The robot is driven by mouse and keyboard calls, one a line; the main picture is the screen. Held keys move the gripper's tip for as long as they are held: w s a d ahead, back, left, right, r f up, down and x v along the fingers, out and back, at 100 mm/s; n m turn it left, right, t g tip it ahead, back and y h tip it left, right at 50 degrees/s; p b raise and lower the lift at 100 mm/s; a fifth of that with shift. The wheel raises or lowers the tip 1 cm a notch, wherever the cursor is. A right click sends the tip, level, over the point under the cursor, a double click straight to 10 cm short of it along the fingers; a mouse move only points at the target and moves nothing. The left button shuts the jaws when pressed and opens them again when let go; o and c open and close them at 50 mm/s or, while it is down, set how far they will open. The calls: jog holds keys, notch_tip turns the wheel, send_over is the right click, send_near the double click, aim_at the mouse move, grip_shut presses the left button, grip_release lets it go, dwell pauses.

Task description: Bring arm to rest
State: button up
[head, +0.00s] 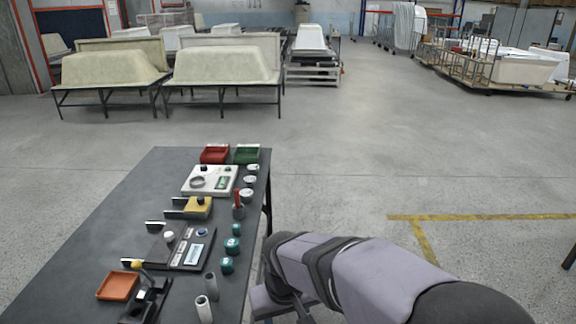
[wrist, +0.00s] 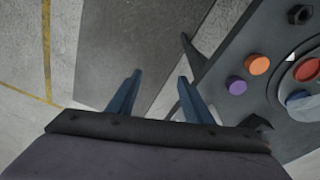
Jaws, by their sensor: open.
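My gripper (wrist: 160,90) shows in the wrist view as two blue fingers set apart, with nothing between them. A dark grey surface lies beyond the fingertips. In the head view my arm reaches in from the lower right and bends down beside the right edge of the dark table (head: 130,215). The gripper itself cannot be made out there, as the arm hides it.
The table bears a red tray (head: 215,154), a green tray (head: 246,154), an orange tray (head: 117,286) and several small parts. In the wrist view a dark panel (wrist: 240,55) with coloured discs is close on the right. The floor right of the table is open.

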jog(key=s+d+f+m, duration=0.1)
jog(key=s+d, duration=0.4)
jog(key=d, duration=0.3)
jog(key=s+d+f+m+g+p, duration=0.1)
jog(key=s+d+f+m, duration=0.1)
jog(key=s+d, duration=0.4)
jog(key=d, duration=0.3)
jog(key=shift+s+m+g, duration=0.3)
